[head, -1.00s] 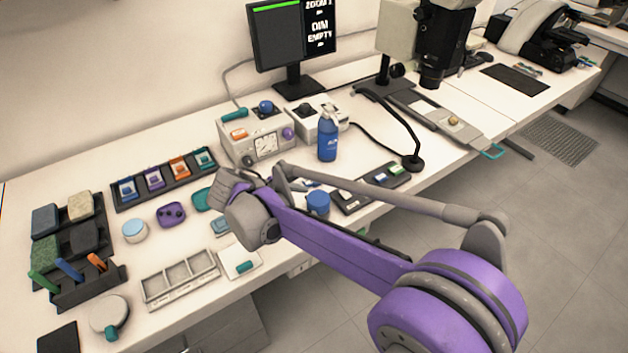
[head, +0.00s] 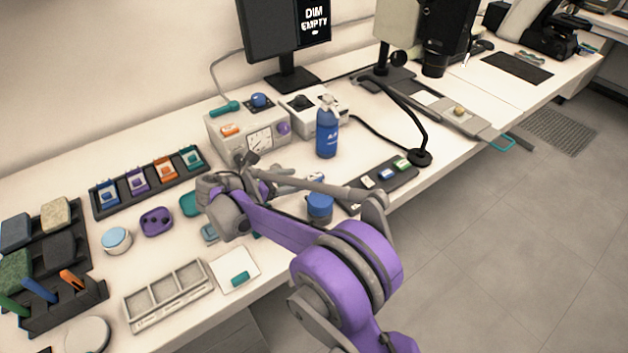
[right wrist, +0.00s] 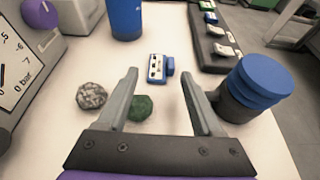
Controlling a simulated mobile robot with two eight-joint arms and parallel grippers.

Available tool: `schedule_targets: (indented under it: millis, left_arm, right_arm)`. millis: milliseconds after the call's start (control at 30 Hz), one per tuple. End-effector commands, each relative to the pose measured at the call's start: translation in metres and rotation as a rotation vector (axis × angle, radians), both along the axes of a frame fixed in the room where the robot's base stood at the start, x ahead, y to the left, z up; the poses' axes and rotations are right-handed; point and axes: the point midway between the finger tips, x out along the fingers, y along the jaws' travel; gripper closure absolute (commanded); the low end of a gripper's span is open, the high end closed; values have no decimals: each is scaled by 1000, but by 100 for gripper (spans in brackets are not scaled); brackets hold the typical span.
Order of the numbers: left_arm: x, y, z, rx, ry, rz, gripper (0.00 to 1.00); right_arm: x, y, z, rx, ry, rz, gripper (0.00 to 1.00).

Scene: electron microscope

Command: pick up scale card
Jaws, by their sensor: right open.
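A small white card-like piece with black marks and a blue grip (right wrist: 158,68) lies flat on the bench in the right wrist view; it looks like the scale card. In the head view it is mostly hidden behind my right arm, below the blue bottle. My right gripper (right wrist: 159,95) is open and empty. Its two fingers point toward the card, which lies just beyond and between the fingertips, apart from them. In the head view the right gripper (head: 247,160) is over the bench in front of the gauge box. My left gripper is not in view.
A blue-lidded jar (right wrist: 243,90) stands close to the right finger. The blue bottle (head: 327,132), gauge box (head: 250,132) and dark slide tray (head: 385,182) surround the spot.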

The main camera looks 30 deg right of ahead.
Motion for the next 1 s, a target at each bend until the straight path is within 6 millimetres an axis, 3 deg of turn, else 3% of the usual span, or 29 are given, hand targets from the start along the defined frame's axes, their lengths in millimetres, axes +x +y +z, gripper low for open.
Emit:
schedule_targets:
  millis: [300, 567, 900, 933, 1000]
  left_arm:
    - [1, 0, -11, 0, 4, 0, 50]
    - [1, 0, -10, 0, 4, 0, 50]
    - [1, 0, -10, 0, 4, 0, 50]
    - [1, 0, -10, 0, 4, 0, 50]
    - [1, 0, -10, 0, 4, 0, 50]
  right_arm:
    - [0, -39, -22, 0, -1, -3, 32]
    - [0, -42, -23, 0, -1, 0, 34]
    - [0, -41, -23, 1, -1, 0, 96]
    - [0, -41, -23, 1, -1, 0, 100]
    - [0, -41, -23, 1, -1, 0, 100]
